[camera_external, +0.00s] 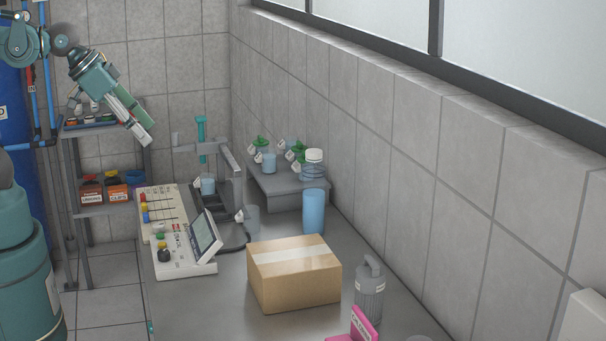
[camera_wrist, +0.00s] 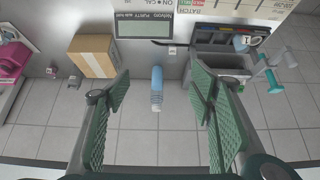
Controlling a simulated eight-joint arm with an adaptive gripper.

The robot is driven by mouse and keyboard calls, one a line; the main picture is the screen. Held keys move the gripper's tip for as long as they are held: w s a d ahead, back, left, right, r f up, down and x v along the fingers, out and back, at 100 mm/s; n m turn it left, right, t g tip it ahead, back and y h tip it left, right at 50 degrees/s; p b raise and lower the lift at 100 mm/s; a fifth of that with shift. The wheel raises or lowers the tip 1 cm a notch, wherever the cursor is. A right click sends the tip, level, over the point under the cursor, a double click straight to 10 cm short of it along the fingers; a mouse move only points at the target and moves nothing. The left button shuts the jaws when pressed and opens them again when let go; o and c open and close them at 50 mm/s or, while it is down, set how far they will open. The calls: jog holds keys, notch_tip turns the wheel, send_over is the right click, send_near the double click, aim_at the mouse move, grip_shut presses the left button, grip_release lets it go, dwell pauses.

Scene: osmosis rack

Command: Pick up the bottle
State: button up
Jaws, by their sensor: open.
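A blue cylindrical bottle (camera_external: 313,212) stands upright on the grey bench, behind the cardboard box and near the tiled wall. In the wrist view the blue bottle (camera_wrist: 157,80) shows in the gap between my fingers, with a pale end towards the bottom of the picture. My gripper (camera_external: 142,137) is raised at the upper left, well apart from the bottle. In the wrist view my gripper (camera_wrist: 160,92) has its two green ribbed fingers spread wide, with nothing held between them.
A cardboard box (camera_external: 294,274) sits in front of the bottle. A control panel (camera_external: 178,232) and a stand (camera_external: 232,180) are left of it. A grey canister (camera_external: 370,290) and pink object (camera_external: 354,328) are at front right.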

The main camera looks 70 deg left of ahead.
jog(key=w+r+m+g+p, duration=0.1)
jog(key=w+r+m+p, duration=0.15)
jog(key=w+r, duration=0.75)
jog(key=m+g+h+p, duration=0.3)
jog(key=m+p, duration=0.4)
jog(key=p, duration=0.1)
send_over(312, 165)
jog(key=w+a, duration=0.1)
jog(key=a, duration=0.2)
notch_tip(312, 165, down, 6)
jog(key=f, duration=1.7)
jog(key=shift+d+f, duration=0.2)
jog(key=shift+f, duration=0.55)
jog(key=shift+x, duration=1.3)
